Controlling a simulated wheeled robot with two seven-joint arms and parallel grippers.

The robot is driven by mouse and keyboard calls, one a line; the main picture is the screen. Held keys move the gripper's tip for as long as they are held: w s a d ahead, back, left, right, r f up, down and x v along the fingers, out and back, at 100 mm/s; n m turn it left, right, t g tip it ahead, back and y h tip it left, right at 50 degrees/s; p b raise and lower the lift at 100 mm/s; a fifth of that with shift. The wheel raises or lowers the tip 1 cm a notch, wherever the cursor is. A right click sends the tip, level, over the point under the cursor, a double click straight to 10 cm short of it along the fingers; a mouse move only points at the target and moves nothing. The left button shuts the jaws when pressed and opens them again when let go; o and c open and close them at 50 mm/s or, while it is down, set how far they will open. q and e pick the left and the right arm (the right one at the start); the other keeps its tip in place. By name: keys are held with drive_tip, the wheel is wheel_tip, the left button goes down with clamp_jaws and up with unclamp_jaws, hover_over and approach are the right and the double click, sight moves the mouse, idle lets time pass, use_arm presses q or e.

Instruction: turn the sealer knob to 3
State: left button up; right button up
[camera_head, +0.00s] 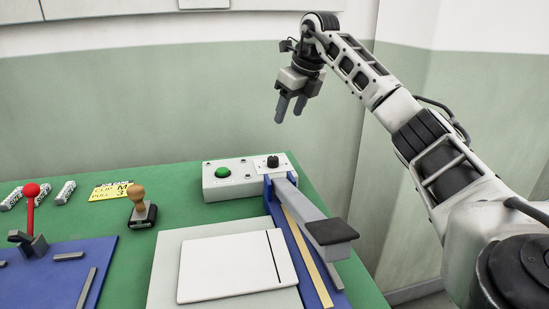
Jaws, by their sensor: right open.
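The sealer's control box (233,180) is light grey and sits at the back of the green table. It carries a green button (223,172) on its left and a small black knob (273,162) on its right. The number the knob points to is too small to read. The sealer's long grey arm (305,206) with a dark pad slants forward from the box. My right gripper (291,107) hangs in the air above the box, its two fingers pointing down and apart, touching nothing. My left gripper does not show.
A wooden-handled stamp (140,207) stands left of the box, beside a yellow card (115,191). A red-knobbed lever (31,200) stands on a blue mat (72,270) at far left. A white panel (230,265) lies in front.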

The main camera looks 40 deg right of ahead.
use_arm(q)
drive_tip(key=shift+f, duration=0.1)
use_arm(e)
approach(273, 158)
drive_tip(key=shift+m, duration=0.3)
drive_tip(key=x, duration=0.8)
drive_tip(key=shift+w+d+f, duration=0.1)
drive_tip(key=shift+w+f, duration=0.05)
drive_tip(key=shift+f, duration=0.25)
